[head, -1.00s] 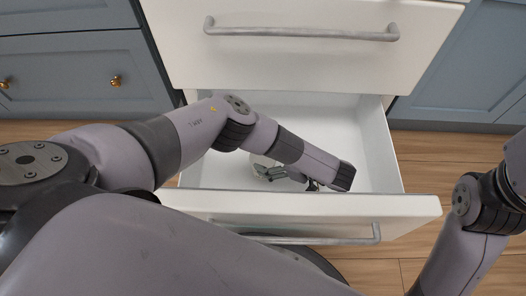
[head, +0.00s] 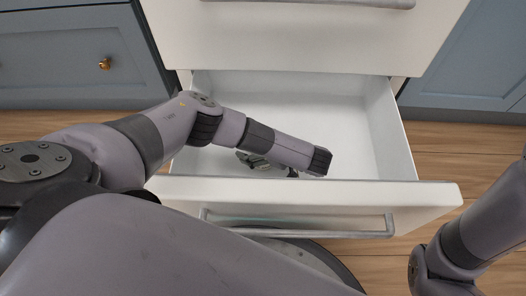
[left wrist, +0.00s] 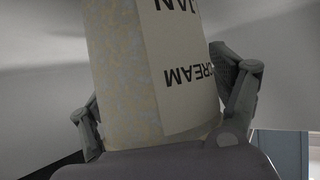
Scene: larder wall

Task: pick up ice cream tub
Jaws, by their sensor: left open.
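The ice cream tub (left wrist: 150,70) fills the middle of the left wrist view, with a speckled side and a cream panel with dark letters reading "CREAM" upside down. My left gripper (left wrist: 163,88) has a finger on each side of it and is open around the tub. Whether the fingers touch it I cannot tell. In the head view my left gripper (head: 262,163) reaches down into the open drawer (head: 310,193), partly hidden under my forearm. The tub is mostly hidden there. My right gripper is out of view; only part of that arm shows at the right edge.
The white drawer's inside (head: 310,105) looks bare behind and to the right of my left arm. A closed white drawer front (head: 300,40) rises above it. Blue cabinets (head: 60,65) stand on both sides, and the wooden floor (head: 440,160) is clear on the right.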

